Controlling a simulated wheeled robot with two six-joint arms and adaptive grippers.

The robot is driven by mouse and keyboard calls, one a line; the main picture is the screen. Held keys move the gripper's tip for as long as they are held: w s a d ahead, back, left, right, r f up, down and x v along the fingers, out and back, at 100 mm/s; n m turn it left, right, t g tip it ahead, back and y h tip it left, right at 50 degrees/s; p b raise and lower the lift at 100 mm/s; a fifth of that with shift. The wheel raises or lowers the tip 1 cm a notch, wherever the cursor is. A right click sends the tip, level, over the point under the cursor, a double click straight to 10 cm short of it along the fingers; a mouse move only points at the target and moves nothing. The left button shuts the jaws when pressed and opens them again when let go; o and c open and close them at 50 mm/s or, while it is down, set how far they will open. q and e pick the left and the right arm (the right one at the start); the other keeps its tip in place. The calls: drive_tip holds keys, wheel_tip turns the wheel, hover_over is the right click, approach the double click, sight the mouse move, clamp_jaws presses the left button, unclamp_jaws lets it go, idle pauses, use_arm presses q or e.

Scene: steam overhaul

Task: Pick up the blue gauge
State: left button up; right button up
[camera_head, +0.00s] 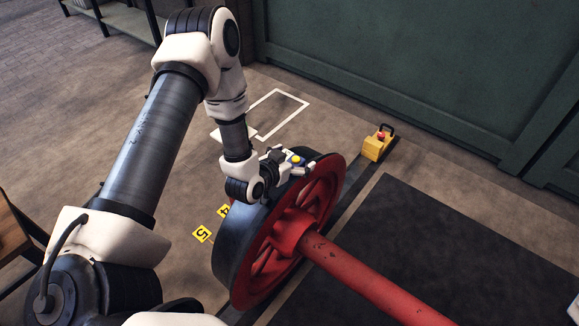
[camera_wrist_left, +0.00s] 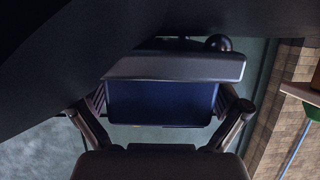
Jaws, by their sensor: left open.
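My left gripper (camera_head: 290,163) is at the top of the big red-and-black wheel (camera_head: 318,200) in the head view. A small blue and yellow piece, which looks like the blue gauge (camera_head: 299,160), shows at its fingers, partly hidden by them. In the left wrist view, a dark blue boxy body (camera_wrist_left: 160,103) with a grey bar (camera_wrist_left: 178,67) above it lies between the two open fingers of my left gripper (camera_wrist_left: 160,112). I cannot tell whether the fingers touch it. My right gripper is not in view.
A red axle (camera_head: 370,280) runs from the wheel toward the lower right. A yellow box with a red button (camera_head: 377,145) stands on the floor beyond the wheel. Yellow number markers (camera_head: 202,234) lie left of the wheel. A green wall (camera_head: 420,60) closes off the back.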

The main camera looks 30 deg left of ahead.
use_arm(q)
drive_tip(key=c, duration=1.5)
